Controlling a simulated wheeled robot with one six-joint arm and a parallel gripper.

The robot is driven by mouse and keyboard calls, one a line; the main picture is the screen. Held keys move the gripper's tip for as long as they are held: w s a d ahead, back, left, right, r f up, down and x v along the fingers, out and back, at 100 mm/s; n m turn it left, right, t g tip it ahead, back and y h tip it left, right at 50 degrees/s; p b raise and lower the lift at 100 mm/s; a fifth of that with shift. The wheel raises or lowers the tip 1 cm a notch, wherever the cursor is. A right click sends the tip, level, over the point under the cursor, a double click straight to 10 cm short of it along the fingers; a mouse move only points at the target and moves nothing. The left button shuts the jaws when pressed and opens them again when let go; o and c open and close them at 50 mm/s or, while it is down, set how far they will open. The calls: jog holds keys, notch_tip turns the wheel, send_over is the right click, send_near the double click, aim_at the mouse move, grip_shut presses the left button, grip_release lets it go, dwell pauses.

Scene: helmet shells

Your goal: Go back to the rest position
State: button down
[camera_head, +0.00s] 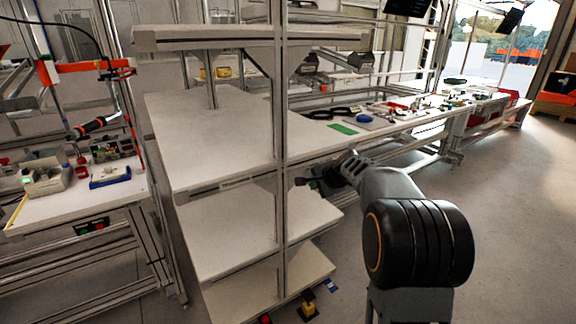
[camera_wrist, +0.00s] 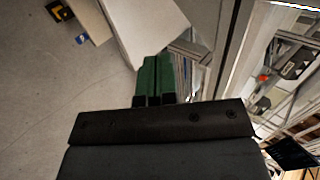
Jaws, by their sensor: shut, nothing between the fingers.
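My gripper shows in the wrist view (camera_wrist: 155,82) with its two green-tipped fingers together and nothing between them. In the head view my arm reaches forward from the lower right, and my gripper (camera_head: 318,180) is a dark shape at its far end, beside the right edge of the shelf rack's middle level. The fingers are too small and dark to make out there. No helmet shell is clearly visible in either view.
A white shelf rack (camera_head: 220,140) with several levels and a metal post stands just left of my arm. A long workbench (camera_head: 390,128) with small parts runs to the back right. Another bench (camera_head: 75,200) stands at left. The floor (camera_head: 510,230) at right is clear.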

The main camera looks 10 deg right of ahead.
jog(key=s+a+f+n+g+p, duration=0.1)
jog(key=s+a+f+n+g, duration=0.15)
jog(key=s, duration=0.35)
jog(key=s+a+f+n+g+p, duration=0.1)
jog(key=s+n+g+p, duration=0.1)
jog(key=s+n, duration=0.25)
jog(key=s+a+r+n+h+p, duration=0.1)
jog(key=s+a+r+n+p, duration=0.1)
jog(key=s, duration=0.5)
jog(key=s+a+r+n+h+p, duration=0.1)
jog(key=s+a+r+n+p, duration=0.1)
jog(key=s+r+n+p, duration=0.1)
jog(key=s+a+r+n+h+p, duration=0.1)
jog(key=s+r+p, duration=0.3)
jog(key=s, duration=0.6)
notch_tip(320, 180, up, 2)
jog(key=shift+s+a+n+g+p, duration=0.4)
jog(key=shift+a+n, duration=0.1)
jog(key=shift+n, duration=0.2)
